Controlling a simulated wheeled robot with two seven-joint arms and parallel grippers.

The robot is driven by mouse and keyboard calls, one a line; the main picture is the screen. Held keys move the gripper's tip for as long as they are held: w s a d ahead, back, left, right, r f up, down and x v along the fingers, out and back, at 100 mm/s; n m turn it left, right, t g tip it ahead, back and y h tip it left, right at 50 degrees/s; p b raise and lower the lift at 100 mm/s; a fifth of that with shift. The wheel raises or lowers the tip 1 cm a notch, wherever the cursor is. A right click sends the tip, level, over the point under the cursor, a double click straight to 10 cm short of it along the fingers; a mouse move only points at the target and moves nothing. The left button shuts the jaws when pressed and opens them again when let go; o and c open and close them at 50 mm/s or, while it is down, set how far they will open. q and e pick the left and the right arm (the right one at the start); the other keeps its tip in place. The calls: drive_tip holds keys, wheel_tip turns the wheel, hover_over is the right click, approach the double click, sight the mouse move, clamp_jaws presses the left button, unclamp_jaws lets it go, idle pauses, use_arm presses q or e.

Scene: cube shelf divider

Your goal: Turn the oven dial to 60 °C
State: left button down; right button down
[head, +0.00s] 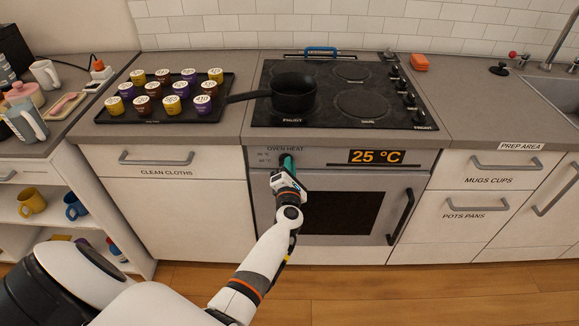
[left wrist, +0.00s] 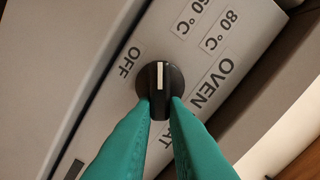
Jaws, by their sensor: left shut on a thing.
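The oven dial (left wrist: 158,92) is a round black knob with a white pointer line. In the left wrist view its line points straight up the picture, between the OFF label (left wrist: 130,62) and the 60 °C label (left wrist: 190,18). The 80 °C label (left wrist: 221,31) lies further right. My left gripper (left wrist: 161,108) has its green fingers shut on the lower part of the dial. In the head view my left gripper (head: 286,161) is at the oven panel's left end and hides the dial. The oven display (head: 376,157) reads 25 °C. My right gripper is not in view.
The oven door handle (head: 400,217) stands out right of my left arm. Above are a black cooktop (head: 335,116) with a dark pan (head: 293,91) and a tray (head: 113,117) of several labelled jars. The floor in front is clear.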

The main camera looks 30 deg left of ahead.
use_arm(q)
drive_tip(key=c, duration=1.4)
unclamp_jaws()
drive_tip(key=shift+c, duration=0.2)
drive_tip(key=shift+s+d, duration=0.1)
drive_tip(key=v, duration=1.2)
drive_tip(key=shift+f, duration=0.1)
